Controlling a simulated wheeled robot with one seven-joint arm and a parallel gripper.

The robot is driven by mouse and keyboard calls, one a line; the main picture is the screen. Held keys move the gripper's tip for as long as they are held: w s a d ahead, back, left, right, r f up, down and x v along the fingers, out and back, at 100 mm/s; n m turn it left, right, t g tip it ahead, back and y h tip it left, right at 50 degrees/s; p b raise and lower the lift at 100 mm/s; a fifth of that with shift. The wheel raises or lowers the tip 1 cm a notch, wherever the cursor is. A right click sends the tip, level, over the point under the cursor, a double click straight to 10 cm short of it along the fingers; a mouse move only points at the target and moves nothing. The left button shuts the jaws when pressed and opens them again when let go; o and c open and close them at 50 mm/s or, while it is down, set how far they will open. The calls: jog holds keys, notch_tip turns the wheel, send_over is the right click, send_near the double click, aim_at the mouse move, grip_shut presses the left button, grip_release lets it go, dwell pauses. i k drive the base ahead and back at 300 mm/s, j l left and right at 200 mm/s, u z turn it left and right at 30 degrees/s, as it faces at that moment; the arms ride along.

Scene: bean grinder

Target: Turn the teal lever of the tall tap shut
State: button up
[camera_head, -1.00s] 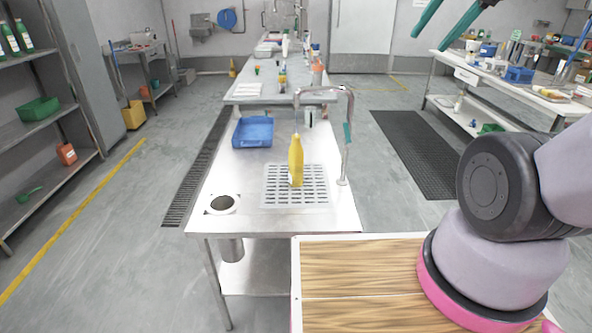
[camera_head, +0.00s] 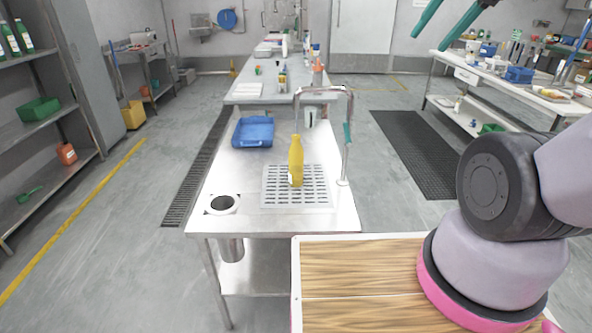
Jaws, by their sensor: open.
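The tall tap (camera_head: 325,90) is a thin metal pipe that rises at the right edge of the steel table and arches left. Its teal lever (camera_head: 347,133) sits on the upright and points roughly along the pipe. A yellow bottle (camera_head: 296,163) stands upright on the drain grate under the spout. Whether water runs from the spout is too fine to tell. My gripper (camera_head: 429,42) is at the top right, with two teal fingers spread apart and nothing between them. It appears above and right of the lever, clear of it.
The steel table holds a slotted drain grate (camera_head: 270,197), a blue tray (camera_head: 240,142) and a round hole (camera_head: 223,203). Floor with a black mat (camera_head: 425,150) lies open to the right of the table.

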aim_at(349, 143)
jog(key=i, duration=0.6)
jog(key=k+j, duration=0.15)
jog(key=j, duration=0.2)
jog(key=k+j, duration=0.2)
jog(key=j, duration=0.15)
jog(key=k+j, duration=0.15)
jog(key=j, duration=0.2)
jog(key=k+j, duration=0.15)
jog(key=j, duration=0.15)
jog(key=z, duration=0.05)
